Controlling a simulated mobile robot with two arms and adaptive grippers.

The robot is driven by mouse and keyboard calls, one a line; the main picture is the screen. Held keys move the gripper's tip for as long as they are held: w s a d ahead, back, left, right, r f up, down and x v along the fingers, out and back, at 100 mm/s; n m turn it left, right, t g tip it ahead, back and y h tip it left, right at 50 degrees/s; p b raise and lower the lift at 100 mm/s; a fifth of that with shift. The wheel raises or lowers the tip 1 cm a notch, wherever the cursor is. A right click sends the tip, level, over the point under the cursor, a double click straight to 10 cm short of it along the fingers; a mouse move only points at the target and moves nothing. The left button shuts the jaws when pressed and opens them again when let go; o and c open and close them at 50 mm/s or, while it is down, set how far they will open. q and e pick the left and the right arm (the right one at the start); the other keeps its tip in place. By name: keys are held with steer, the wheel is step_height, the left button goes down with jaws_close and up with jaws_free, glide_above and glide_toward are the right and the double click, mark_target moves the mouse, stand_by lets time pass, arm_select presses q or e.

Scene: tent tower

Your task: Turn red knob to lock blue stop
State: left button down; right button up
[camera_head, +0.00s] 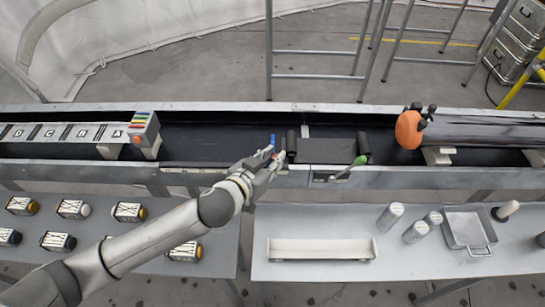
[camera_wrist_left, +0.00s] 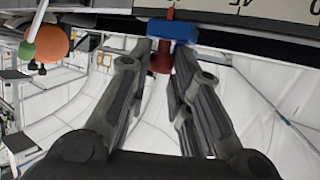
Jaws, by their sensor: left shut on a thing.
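The blue stop (camera_wrist_left: 167,30) shows at the top middle of the left wrist view, beside a strip with black markings. The red knob (camera_wrist_left: 161,58) sticks out from it, between my left gripper's fingertips (camera_wrist_left: 161,48). The gripper is shut on the red knob. In the head view, my left gripper (camera_head: 266,162) is at the front rail of the long black track. Blue parts (camera_head: 272,141) show at its fingertips, while the red knob is mostly hidden there. My right gripper is not in view.
A green-tipped lever (camera_head: 360,160) and black rollers (camera_head: 364,146) lie right of the gripper. An orange round end (camera_head: 409,129) sits further right on the track. A front table holds a white tray (camera_head: 320,249), cylinders and a metal pan (camera_head: 467,228). Several small boxes stand at left.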

arm_select(q)
steer(key=shift+f+m+h, duration=0.1)
steer(key=shift+m+h, duration=0.3)
steer(key=c, duration=1.3)
jaws_free()
steer(key=v, duration=1.2)
steer(key=shift+w+a, duration=0.15)
steer(key=shift+a, duration=0.05)
